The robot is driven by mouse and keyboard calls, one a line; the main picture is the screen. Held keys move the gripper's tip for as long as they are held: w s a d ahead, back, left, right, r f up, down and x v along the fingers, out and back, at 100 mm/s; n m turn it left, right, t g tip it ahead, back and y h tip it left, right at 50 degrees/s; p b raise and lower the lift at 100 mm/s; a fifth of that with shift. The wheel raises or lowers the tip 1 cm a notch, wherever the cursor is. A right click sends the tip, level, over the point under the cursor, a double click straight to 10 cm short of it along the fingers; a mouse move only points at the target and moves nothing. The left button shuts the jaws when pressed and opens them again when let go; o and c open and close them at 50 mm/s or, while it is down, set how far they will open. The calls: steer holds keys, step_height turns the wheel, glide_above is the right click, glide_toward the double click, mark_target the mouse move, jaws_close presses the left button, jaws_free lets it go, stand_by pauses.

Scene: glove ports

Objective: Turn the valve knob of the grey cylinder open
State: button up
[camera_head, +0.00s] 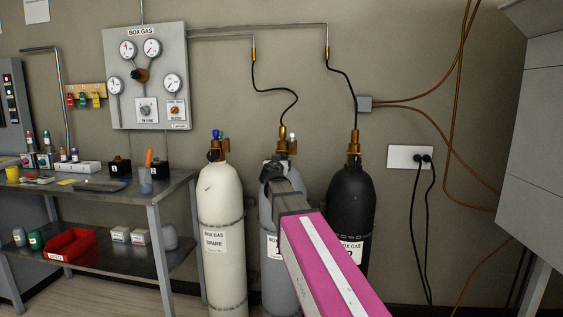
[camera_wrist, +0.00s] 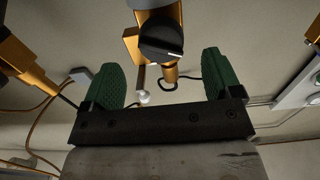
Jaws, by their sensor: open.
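The grey cylinder (camera_head: 266,222) stands upright between a white and a black cylinder, partly hidden behind my arm. Its brass valve (camera_head: 282,136) shows above my gripper (camera_head: 272,172), which is at the cylinder's top. The valve knob is hidden in the head view. In the wrist view the black round knob (camera_wrist: 162,38) with a white line pointing right sits on brass fittings. My gripper (camera_wrist: 160,68) is open there, its green-padded fingers apart to the left and right. The knob lies between their directions, just beyond the tips. I cannot tell whether anything touches.
The white spare cylinder (camera_head: 221,200) is close on the left and the black cylinder (camera_head: 351,195) close on the right. Thin black hoses rise to wall pipes. A gauge panel (camera_head: 146,75) hangs on the wall. A steel bench (camera_head: 160,190) stands at left.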

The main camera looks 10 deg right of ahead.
steer(key=x, duration=0.5)
steer(key=shift+w, duration=0.25)
steer(key=c, duration=0.9)
